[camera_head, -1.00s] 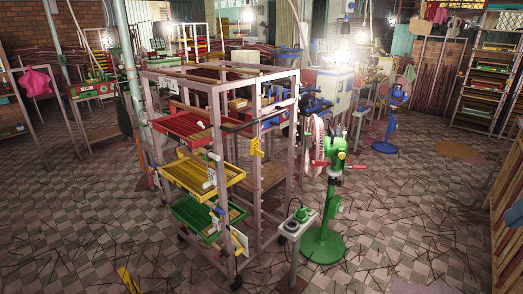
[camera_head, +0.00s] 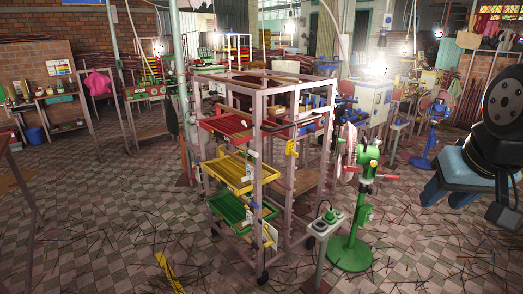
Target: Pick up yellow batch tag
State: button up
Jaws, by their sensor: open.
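Other small pale tags hang lower on the rack beside the trays.
The wheeled rack (camera_head: 260,178) holds a red tray (camera_head: 224,126), a yellow tray (camera_head: 238,172) and a green tray (camera_head: 240,210). A green machine (camera_head: 351,252) on a round base and a small stand (camera_head: 322,245) are close at its right. The front-left tiled floor is mostly open, with scattered sticks.

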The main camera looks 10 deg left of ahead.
aim_at(290, 145)
jog(key=u, duration=0.5)
jog(key=i, duration=1)
